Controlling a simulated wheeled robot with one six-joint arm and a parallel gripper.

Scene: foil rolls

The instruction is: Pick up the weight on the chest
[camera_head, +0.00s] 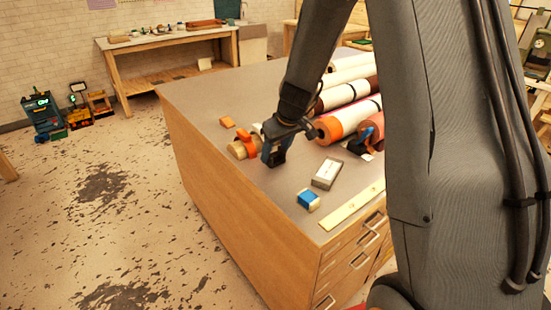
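The wooden chest (215,95) has a grey top and drawers on its front right side. A grey rectangular block with a pale top face (327,174) lies flat on it near the front; it looks like the weight, though I cannot be sure. My gripper (273,155) is over the chest top, to the left of and farther back than the block, and apart from it. The gripper points down beside a tan cylinder with an orange piece (243,147). Its fingers overlap in this view, so its opening and any contact with the cylinder are unclear.
A blue and white item (308,200) sits in front of the block, and a pale yellow strip (352,206) lies along the front edge. Several foil rolls (345,118) lie behind, partly hidden by my arm. An orange block (227,122) is at the left. A workbench (165,40) stands behind.

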